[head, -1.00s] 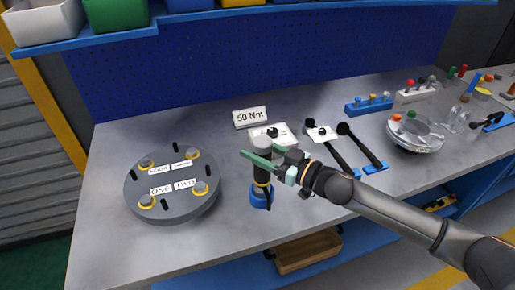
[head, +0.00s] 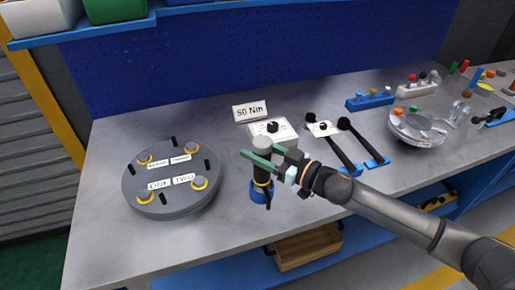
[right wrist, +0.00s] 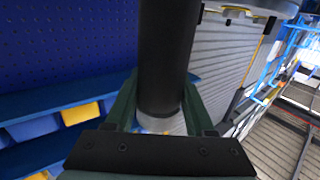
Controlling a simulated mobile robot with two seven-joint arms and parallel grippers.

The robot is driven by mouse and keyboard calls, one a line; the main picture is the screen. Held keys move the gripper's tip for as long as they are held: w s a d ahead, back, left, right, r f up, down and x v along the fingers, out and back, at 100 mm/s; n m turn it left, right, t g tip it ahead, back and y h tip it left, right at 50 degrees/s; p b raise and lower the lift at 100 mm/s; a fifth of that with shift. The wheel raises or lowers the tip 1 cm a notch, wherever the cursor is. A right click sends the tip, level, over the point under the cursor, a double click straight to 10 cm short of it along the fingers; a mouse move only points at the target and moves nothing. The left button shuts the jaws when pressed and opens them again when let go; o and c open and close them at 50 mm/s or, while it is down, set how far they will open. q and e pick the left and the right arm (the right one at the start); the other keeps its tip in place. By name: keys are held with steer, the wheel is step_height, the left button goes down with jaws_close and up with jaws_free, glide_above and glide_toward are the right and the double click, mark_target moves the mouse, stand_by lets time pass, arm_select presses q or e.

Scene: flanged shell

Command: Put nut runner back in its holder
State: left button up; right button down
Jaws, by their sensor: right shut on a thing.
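The nut runner is an upright black cylinder (head: 262,167) with a grey cap and a yellow ring near its lower end. My right gripper (head: 260,160), with green fingers, is shut around its upper body. Its lower end is at the blue round holder (head: 258,196) on the bench and appears to sit inside it; how deep I cannot tell. In the right wrist view the black body of the nut runner (right wrist: 168,60) stands between the two fingers (right wrist: 160,112). My left gripper is not in view.
A grey flanged disc (head: 170,203) with bolts and labels stands left of the holder. Behind is a white box with a black knob (head: 284,137) and a "50 Nm" sign (head: 249,110). Black wrenches (head: 340,158) lie to the right. The bench front is clear.

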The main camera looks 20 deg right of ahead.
steer(key=shift+c, duration=1.3)
jaws_free()
steer(key=shift+o, duration=0.4)
steer(key=shift+f, duration=0.3)
steer(key=b+v, duration=0.1)
steer(key=v, duration=1.1)
steer(key=shift+s+r, duration=0.2)
steer(key=shift+s, duration=0.05)
steer(key=shift+d, duration=0.15)
